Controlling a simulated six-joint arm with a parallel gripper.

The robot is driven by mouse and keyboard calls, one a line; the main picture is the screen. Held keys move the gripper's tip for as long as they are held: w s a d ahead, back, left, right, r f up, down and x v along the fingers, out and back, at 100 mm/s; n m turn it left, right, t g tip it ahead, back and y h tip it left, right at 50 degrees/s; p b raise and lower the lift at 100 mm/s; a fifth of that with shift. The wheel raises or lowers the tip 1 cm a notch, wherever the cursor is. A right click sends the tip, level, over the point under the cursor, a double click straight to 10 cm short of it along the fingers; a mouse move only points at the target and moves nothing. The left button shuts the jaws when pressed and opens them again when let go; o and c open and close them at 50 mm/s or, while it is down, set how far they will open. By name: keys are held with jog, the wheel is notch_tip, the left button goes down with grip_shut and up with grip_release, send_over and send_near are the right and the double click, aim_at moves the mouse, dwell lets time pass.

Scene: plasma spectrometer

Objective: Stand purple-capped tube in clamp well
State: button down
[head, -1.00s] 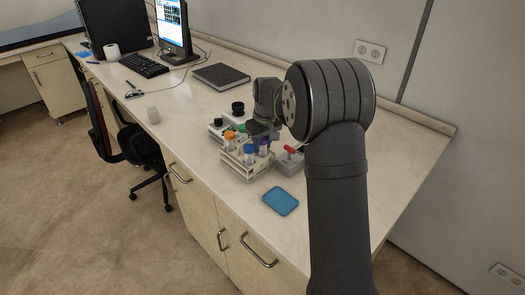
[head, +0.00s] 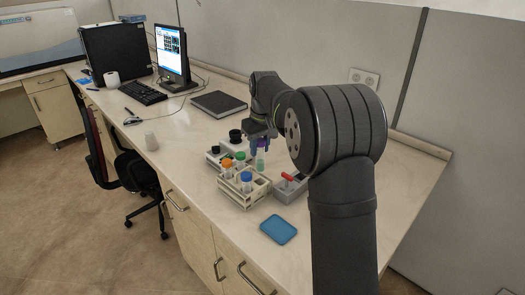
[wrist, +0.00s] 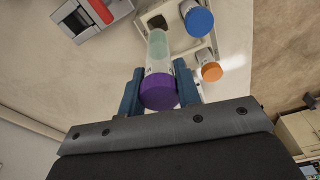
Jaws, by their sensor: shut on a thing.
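My gripper (wrist: 160,95) is shut on the purple-capped tube (wrist: 158,92), with a blue finger on each side just by the cap. In the head view the tube (head: 261,160) hangs below my gripper (head: 260,140), above the back of the cream rack, and its greenish lower part shows. The grey clamp block (head: 289,187) with a red handle (head: 287,177) stands right of the rack. It also shows at the upper left of the wrist view (wrist: 95,20). A dark well opening shows in it.
The cream rack (head: 243,203) holds a blue-capped tube (head: 246,177) and an orange-capped tube (head: 227,163). A lighter rack with black-capped and green-capped items stands behind it. A blue mat (head: 278,229) lies in front. A dark book (head: 218,104) lies farther back.

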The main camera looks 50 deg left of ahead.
jog(key=w+d, duration=0.6)
jog(key=w, duration=0.7)
jog(key=shift+w+d+f, duration=0.1)
jog(key=shift+d+f, duration=0.1)
jog(key=shift+f, duration=1.4)
jog(key=shift+w+d+f, duration=0.1)
jog(key=shift+d+f, duration=0.05)
jog(key=shift+f, duration=1.5)
jog(key=shift+d+f, duration=0.2)
jog(key=shift+f, duration=1.4)
jog(key=shift+f, duration=0.15)
jog(key=c, duration=1.1)
grip_release()
jog(key=shift+o, duration=0.2)
notch_tip(320, 180, up, 12)
jog(key=d, duration=0.1)
jog(key=shift+s+d, duration=0.15)
jog(key=shift+d, duration=0.05)
